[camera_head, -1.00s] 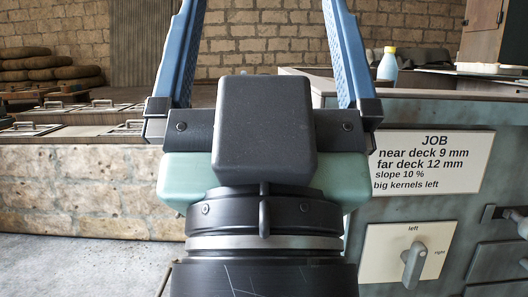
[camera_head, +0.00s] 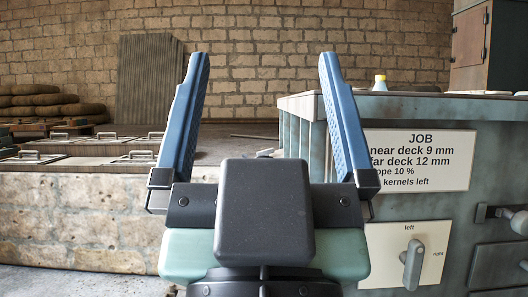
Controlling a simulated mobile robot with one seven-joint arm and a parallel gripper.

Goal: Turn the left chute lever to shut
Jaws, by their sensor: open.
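My gripper (camera_head: 263,58) is open and empty, with its two blue fingers pointing up and far apart in the picture. It is in front of the stone wall and the gap beside the grey-green machine. No lever marked as the left chute lever can be made out. A grey turning handle (camera_head: 412,264) sits on a pale plate with "left" above it and "right" beside it, on the machine front. It points roughly up and down. A dark handle-like fitting (camera_head: 500,213) is partly cut off at the right edge. My gripper touches neither of them.
The machine (camera_head: 300,135) fills the right side and carries a JOB sign (camera_head: 420,160). A low stone block (camera_head: 80,215) with lidded hatches (camera_head: 75,160) is at left. Stacked sacks (camera_head: 50,105) lie behind.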

